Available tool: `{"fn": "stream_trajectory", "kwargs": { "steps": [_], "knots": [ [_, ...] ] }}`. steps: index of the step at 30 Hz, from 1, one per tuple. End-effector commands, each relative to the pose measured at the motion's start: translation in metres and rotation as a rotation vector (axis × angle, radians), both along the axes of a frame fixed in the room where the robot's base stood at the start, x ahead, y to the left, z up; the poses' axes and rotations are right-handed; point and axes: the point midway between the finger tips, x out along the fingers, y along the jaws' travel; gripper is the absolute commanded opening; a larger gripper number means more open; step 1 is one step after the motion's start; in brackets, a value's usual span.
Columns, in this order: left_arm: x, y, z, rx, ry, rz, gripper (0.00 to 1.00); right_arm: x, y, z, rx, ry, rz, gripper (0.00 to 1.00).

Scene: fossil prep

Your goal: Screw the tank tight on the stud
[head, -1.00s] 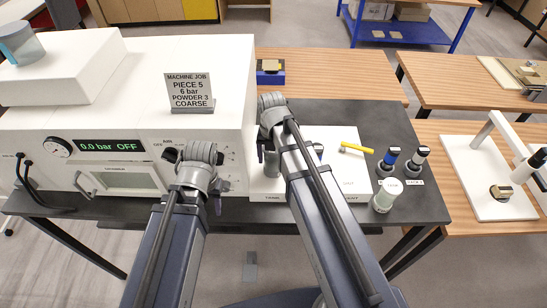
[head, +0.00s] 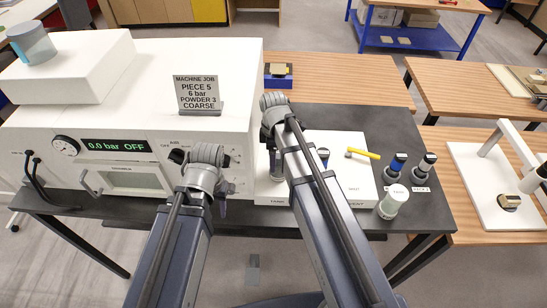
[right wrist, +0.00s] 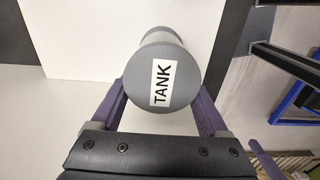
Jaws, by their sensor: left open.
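The tank (right wrist: 178,82) shows end-on in the right wrist view, a grey cylinder whose cap has a white TANK label. The two purple fingers of my right gripper (right wrist: 162,98) lie against opposite sides of it; their tips are hidden behind the cap. In the head view my right gripper (head: 271,160) is over the left edge of the white mat (head: 345,190), and the tank is not clearly visible there. My left gripper (head: 202,180) is open and empty in front of the machine's panel. I cannot make out the stud.
The white machine (head: 215,75) reads 0.0 bar OFF and carries a job sign (head: 197,92). A yellow-handled hammer (head: 363,153) lies on the mat. Dark bottles (head: 394,168) and a pale jar (head: 392,202) stand at the right. Dark bench top (head: 400,130) is clear behind them.

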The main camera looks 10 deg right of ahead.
Motion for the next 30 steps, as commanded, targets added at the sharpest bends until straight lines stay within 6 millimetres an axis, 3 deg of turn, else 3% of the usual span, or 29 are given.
{"fn": "stream_trajectory", "kwargs": {
  "steps": [6,14,25,30],
  "knots": [
    [0.0,0.0,0.0,0.0,0.0,0.0,0.5,0.0,0.0,0.0,0.0,0.0,0.002,1.0],
    [0.0,0.0,0.001,0.0,0.0,0.0,0.5,0.0,0.0,0.001,0.0,0.0,0.003,1.0],
    [0.0,0.0,0.033,0.0,0.0,0.0,0.5,0.0,0.0,0.033,0.0,0.0,0.003,1.0],
    [0.0,0.0,0.036,0.0,0.0,0.0,0.5,0.0,0.0,0.036,0.0,0.0,0.003,1.0]
  ]
}}
